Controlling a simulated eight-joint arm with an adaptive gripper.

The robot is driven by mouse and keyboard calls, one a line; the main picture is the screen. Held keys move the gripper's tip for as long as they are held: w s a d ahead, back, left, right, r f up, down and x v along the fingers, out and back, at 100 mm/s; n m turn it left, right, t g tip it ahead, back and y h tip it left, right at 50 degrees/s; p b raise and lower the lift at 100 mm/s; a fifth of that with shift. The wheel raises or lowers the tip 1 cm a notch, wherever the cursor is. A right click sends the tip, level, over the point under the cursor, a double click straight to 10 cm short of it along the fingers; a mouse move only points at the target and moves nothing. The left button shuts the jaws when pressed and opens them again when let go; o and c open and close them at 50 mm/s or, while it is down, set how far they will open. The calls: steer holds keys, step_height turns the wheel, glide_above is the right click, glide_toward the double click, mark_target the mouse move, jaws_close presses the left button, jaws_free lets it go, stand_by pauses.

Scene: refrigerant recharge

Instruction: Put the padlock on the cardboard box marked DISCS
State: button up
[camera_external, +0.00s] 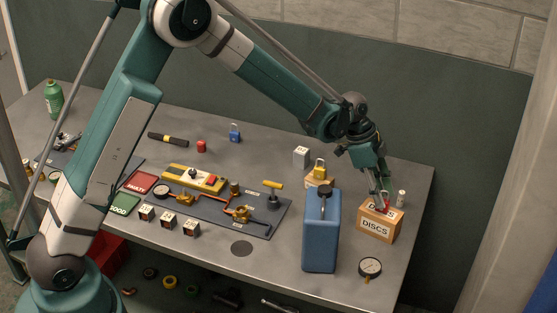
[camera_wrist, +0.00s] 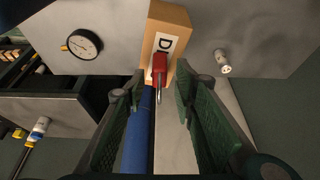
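The cardboard box marked DISCS (camera_external: 374,228) stands at the right end of the bench. In the wrist view the box (camera_wrist: 173,17) shows its top label, partly covered. A red padlock (camera_external: 385,209) is on top of the box; in the wrist view the red padlock (camera_wrist: 159,66) lies over the label, its metal shackle pointing toward my gripper. My gripper (camera_external: 380,193) is just above the box. In the wrist view my gripper (camera_wrist: 160,82) is open, with a gap on both sides of the padlock. A yellow padlock (camera_external: 319,169) and a blue padlock (camera_external: 234,133) are elsewhere on the bench.
A tall blue canister (camera_external: 320,235) stands close left of the box. A pressure gauge (camera_external: 370,268) lies in front of it, and a small white cylinder (camera_external: 401,198) stands behind it. A dark mat (camera_external: 262,228) with pipe fittings covers the middle.

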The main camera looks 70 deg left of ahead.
steer(key=v, duration=0.9)
steer(key=shift+r, duration=0.4)
steer(key=shift+s+a, duration=0.15)
stand_by(0.3)
steer(key=s+d+r+n+y, duration=0.1)
steer(key=s+d+r, duration=0.2)
steer(key=s+r, duration=0.35)
steer(key=s+d+r+n+t, duration=0.1)
steer(key=s+d+r+n, duration=0.15)
steer(key=s+r, duration=0.35)
steer(key=s+d+r+n+y, duration=0.1)
steer(key=s+d+r, duration=0.35)
steer(key=s, duration=0.35)
steer(key=s+d+n+t, duration=0.1)
steer(key=s+d+n, duration=0.1)
steer(key=s, duration=1.1)
steer(key=s+d+n+t+y, duration=0.1)
steer(key=s+d+n+t, duration=0.1)
steer(key=s, duration=1.1)
steer(key=shift+s+d, duration=0.2)
steer(key=shift+s, duration=0.15)
